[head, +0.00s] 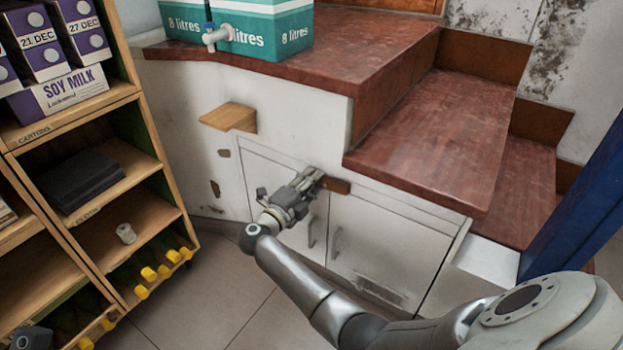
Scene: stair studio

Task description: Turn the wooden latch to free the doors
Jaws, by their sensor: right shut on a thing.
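The wooden latch (337,185) is a short brown bar at the top of the seam between two white cupboard doors under the stairs. It lies roughly level across the seam, and its left end is hidden by my gripper. The left door (262,180) and the right door (385,243) look closed, each with a slim handle near the seam. My right gripper (312,178) reaches in front of the left door and is shut on the latch's left end.
Wooden shelves (150,165) with soy milk cartons (62,95) and yellow-capped items stand at the left. A green 8-litre box (262,28) with a tap sits on the red-brown landing (340,60). Stair treads (440,130) overhang the right door. A small wooden ledge (230,117) juts from the wall.

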